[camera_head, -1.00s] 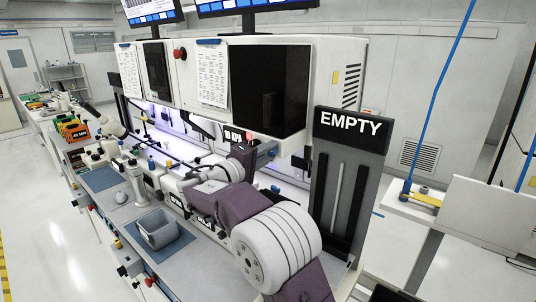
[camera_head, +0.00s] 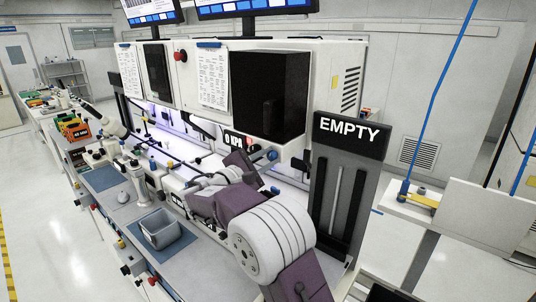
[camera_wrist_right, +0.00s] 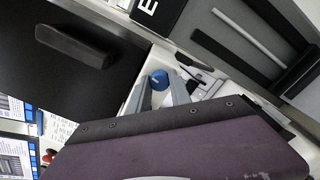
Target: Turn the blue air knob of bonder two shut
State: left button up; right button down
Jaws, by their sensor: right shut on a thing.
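The blue air knob (camera_head: 272,155) sticks out below the dark front of the near bonder (camera_head: 335,75). In the right wrist view the blue knob (camera_wrist_right: 158,79) sits between the grey fingertips. My right gripper (camera_head: 265,158) is shut on it, and the fingers (camera_wrist_right: 163,88) hide part of the knob's sides. My purple and white right arm hides much of the bench below. A small black display (camera_head: 234,139) left of the knob reads 0 KPA. My left gripper does not show.
A dark panel marked EMPTY (camera_head: 350,150) stands close to the right of my right arm. A grey bin (camera_head: 160,229) sits on a blue mat at the bench front. A red button (camera_head: 182,53) is on the bonder's upper face. The floor at left is clear.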

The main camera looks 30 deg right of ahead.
jog(key=shift+f+n+p, duration=0.1)
jog(key=shift+n+p, duration=0.35)
jog(key=shift+n, duration=0.45)
jog(key=c, duration=1.2)
grip_release()
jog(key=shift+o, duration=0.2)
jog(key=shift+s, duration=0.1)
jog(key=shift+a, duration=0.35)
jog(key=b+v, duration=0.2)
jog(key=v, duration=0.6)
jog(key=shift+s+b, duration=0.25)
jog(key=shift+b, duration=0.05)
